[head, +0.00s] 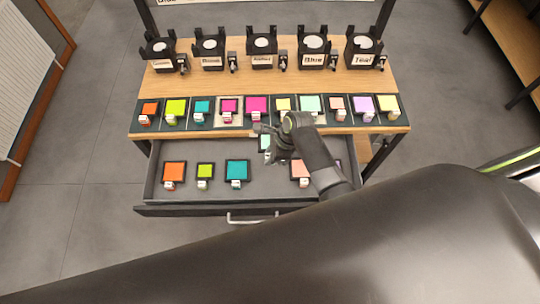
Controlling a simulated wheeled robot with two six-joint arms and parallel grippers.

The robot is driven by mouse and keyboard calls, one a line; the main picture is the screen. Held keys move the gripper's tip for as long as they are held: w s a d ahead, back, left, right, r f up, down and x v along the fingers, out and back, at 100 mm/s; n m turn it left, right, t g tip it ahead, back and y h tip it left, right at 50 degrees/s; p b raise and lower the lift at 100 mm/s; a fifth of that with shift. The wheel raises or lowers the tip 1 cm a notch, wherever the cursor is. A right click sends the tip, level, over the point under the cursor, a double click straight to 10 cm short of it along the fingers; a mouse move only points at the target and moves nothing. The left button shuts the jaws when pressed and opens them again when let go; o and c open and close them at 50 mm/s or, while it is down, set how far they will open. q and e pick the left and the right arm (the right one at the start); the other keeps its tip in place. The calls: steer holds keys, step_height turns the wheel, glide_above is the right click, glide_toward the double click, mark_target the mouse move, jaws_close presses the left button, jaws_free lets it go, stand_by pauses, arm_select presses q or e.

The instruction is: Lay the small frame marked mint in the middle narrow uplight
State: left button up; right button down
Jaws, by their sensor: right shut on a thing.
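My right gripper (262,130) is over the back of the open drawer, by the table's front edge, and is shut on a small frame. A small mint-coloured frame (265,143) shows right under its fingers; its tag is too small to read. Several black uplights with white round tops stand in a row at the back of the table. The middle uplight (262,45) has a label that I cannot read surely. Another mint-coloured frame (310,102) lies in the row of frames on the table. My left gripper is not in view.
The open drawer (215,204) holds orange, lime, teal and pink frames. A row of coloured frames lies along the table's front. Bare wood (230,83) lies between that row and the uplights. The blue uplight (314,47) and teal uplight (363,49) stand right of the middle.

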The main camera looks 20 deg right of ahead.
step_height(320, 180, up, 12)
stand_by(0.9)
